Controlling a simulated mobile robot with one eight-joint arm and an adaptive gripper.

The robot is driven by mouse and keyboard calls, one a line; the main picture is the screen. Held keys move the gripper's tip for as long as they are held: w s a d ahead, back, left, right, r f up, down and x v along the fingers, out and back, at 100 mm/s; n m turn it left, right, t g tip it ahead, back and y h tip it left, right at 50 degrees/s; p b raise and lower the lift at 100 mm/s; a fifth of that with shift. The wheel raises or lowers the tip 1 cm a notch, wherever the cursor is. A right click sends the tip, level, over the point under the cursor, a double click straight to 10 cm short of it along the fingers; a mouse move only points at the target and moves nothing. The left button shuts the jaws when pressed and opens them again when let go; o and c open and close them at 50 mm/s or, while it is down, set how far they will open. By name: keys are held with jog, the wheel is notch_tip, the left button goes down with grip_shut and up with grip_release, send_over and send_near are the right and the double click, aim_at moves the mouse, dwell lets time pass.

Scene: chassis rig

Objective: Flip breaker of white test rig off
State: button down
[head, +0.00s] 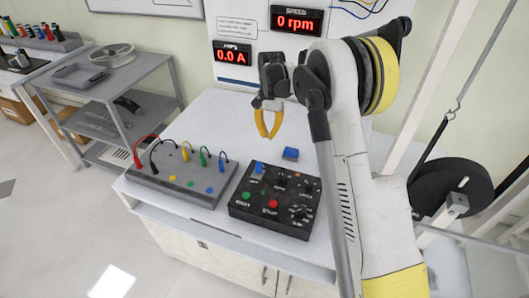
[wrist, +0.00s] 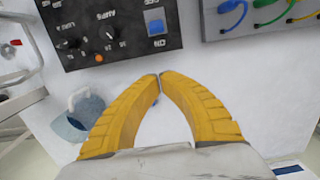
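The black control box (head: 270,222) lies on the white bench, with red and green buttons and several knobs. The breaker is a blue switch (head: 259,167) at the box's far left; it also shows in the wrist view (wrist: 154,20), with "ON" printed on the side nearer my fingers. I cannot tell which way it is set. My gripper (head: 268,137) points down beyond the box, above the bench and apart from the breaker. Its yellow fingertips meet in the wrist view (wrist: 160,76), with nothing seen between them.
A grey patch board (head: 180,182) with looped cables sits left of the box. A small blue item (head: 291,153) lies behind the box. The wall displays read 0.0 A (head: 233,55) and 0 rpm (head: 297,22). A black wheel (head: 450,187) stands at right.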

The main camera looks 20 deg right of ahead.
aim_at(259, 167)
jog(key=f+b, duration=0.1)
jog(key=f, duration=0.2)
jog(key=f+b, duration=0.1)
jog(key=f, duration=0.2)
jog(key=f+b, duration=0.1)
jog(key=f, duration=0.2)
jog(key=shift+s+a+f, duration=0.2)
jog(key=shift+s+f, duration=0.1)
jog(key=shift+f, duration=0.05)
jog(key=shift+s+a+r+b, duration=0.3)
jog(key=shift+s+a+b, duration=0.15)
jog(key=shift+s, duration=0.2)
jog(key=shift+s+a+r+b, duration=0.3)
jog(key=shift+s+a, duration=0.15)
jog(key=shift+s, duration=0.15)
jog(key=shift+s+a+r, duration=0.2)
jog(key=shift+s, duration=0.05)
